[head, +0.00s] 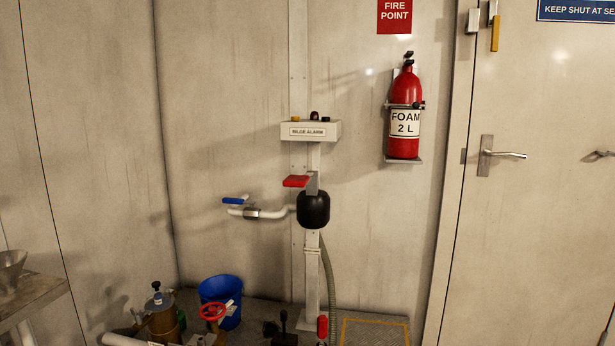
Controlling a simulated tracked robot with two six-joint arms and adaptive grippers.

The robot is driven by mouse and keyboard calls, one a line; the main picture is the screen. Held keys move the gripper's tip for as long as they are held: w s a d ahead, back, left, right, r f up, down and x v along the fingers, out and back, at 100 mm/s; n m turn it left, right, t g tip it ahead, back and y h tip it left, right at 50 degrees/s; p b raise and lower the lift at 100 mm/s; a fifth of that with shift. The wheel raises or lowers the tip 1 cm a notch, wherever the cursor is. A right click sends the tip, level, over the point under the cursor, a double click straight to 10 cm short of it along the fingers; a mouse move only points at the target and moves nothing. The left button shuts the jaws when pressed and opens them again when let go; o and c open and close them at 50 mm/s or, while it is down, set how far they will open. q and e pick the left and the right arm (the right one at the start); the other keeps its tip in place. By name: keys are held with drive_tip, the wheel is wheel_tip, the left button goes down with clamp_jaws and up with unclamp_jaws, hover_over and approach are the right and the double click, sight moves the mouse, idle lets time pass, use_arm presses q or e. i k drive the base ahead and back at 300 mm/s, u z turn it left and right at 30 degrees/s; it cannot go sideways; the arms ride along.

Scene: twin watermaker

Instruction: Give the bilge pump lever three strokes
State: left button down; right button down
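A round black body (314,210) is fixed to a pale upright post, below a box labelled BILGE ALARM (310,131). A flat red handle (296,181) sticks out to the left from a grey bracket just above the black body; it looks like the pump lever, though no label names it. It stands about level. A second red grip (322,327) shows upright low by the foot of the post; I cannot tell what it belongs to. Neither of my grippers is in view.
A white pipe with a blue-handled valve (235,201) runs left of the black body. A blue bucket (220,291) and a red handwheel (213,311) are low at left. A fire extinguisher (404,120) hangs at right, beside a door with a lever handle (500,155).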

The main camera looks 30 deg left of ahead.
sight(293, 181)
drive_tip(key=z, duration=0.05)
drive_tip(key=i, duration=1)
drive_tip(key=u, duration=0.05)
